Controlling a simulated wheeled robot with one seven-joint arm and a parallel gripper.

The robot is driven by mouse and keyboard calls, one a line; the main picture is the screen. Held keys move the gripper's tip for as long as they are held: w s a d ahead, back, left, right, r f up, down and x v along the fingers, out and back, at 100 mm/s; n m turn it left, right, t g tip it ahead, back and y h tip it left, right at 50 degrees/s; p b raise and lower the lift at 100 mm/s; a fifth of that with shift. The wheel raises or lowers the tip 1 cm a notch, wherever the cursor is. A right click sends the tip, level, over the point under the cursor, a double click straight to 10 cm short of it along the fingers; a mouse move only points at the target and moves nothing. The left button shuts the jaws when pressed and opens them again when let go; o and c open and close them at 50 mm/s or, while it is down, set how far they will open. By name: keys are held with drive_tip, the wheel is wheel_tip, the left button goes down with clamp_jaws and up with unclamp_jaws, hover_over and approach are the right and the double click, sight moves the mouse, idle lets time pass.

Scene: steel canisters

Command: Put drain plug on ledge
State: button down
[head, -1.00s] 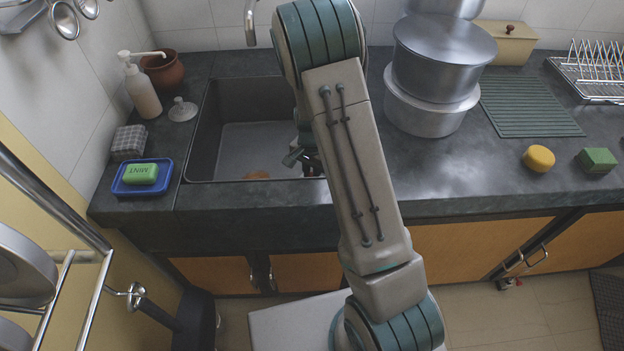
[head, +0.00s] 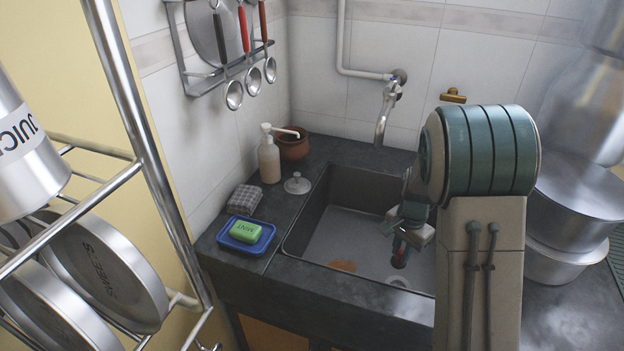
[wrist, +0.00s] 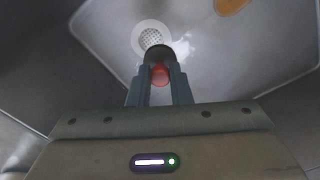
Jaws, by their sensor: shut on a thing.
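The drain plug (wrist: 160,75), with a red knob and a dark body, is held between my gripper's two fingers (wrist: 158,84) in the wrist view. In the head view my gripper (head: 402,246) points down inside the sink (head: 330,225), with the reddish plug (head: 399,260) at its tips. The pale round drain (head: 397,282) is close below; the wrist view shows its perforated strainer (wrist: 151,37) uncovered. A dark stone ledge (head: 318,158) runs around the sink; which stretch the task means, I cannot tell.
A blue tray (head: 229,240) with green soap, a cloth (head: 243,199), a white lid-like piece (head: 297,183), a soap bottle (head: 269,160) and a brown pot (head: 293,147) stand left of the sink. The faucet (head: 382,120) hangs behind. Steel pots (head: 578,205) stand right.

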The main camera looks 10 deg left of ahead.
drive_tip(key=w+a+r+n+p, duration=0.3)
drive_tip(key=a+r+n+p, duration=0.3)
drive_tip(key=a+r, duration=0.45)
drive_tip(key=w+a+r+n+p, duration=0.2)
drive_tip(key=a+r+n+p, duration=0.4)
drive_tip(key=a+r, duration=0.45)
drive_tip(key=shift+w+a+f+p, duration=0.15)
drive_tip(key=shift+a+f+p, duration=1.65)
drive_tip(key=shift+a+f, duration=4.25)
drive_tip(key=c, duration=1.3)
unclamp_jaws()
drive_tip(key=shift+d, duration=0.15)
